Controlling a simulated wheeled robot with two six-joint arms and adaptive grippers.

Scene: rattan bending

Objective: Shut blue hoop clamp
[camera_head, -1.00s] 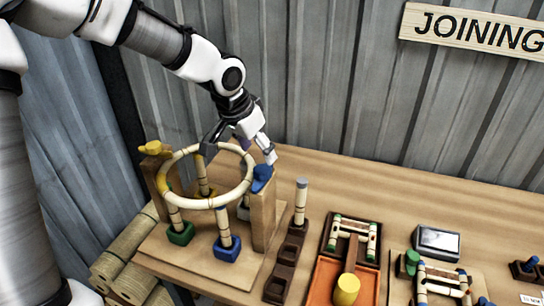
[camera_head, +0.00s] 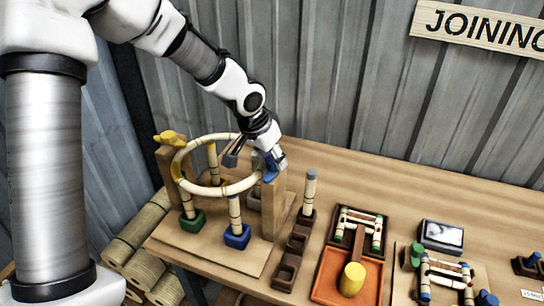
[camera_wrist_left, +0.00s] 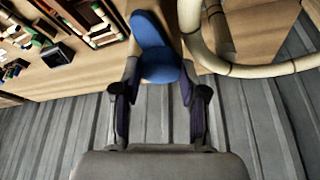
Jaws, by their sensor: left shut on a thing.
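The blue hoop clamp (camera_head: 270,170) sits on top of the right wooden post (camera_head: 273,208), beside the rattan hoop (camera_head: 228,190). My left gripper (camera_head: 258,160) comes down over it. In the left wrist view the blue clamp (camera_wrist_left: 155,48) stands between the fingertips of my left gripper (camera_wrist_left: 157,72), which is shut on it. The hoop (camera_wrist_left: 240,68) passes just beside the clamp there. Whether the clamp lies over the hoop is hard to tell. A yellow clamp (camera_head: 171,138) sits on the left post. My right gripper is in neither view.
Green (camera_head: 192,221) and blue (camera_head: 237,237) sockets hold upright rattan posts under the hoop.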

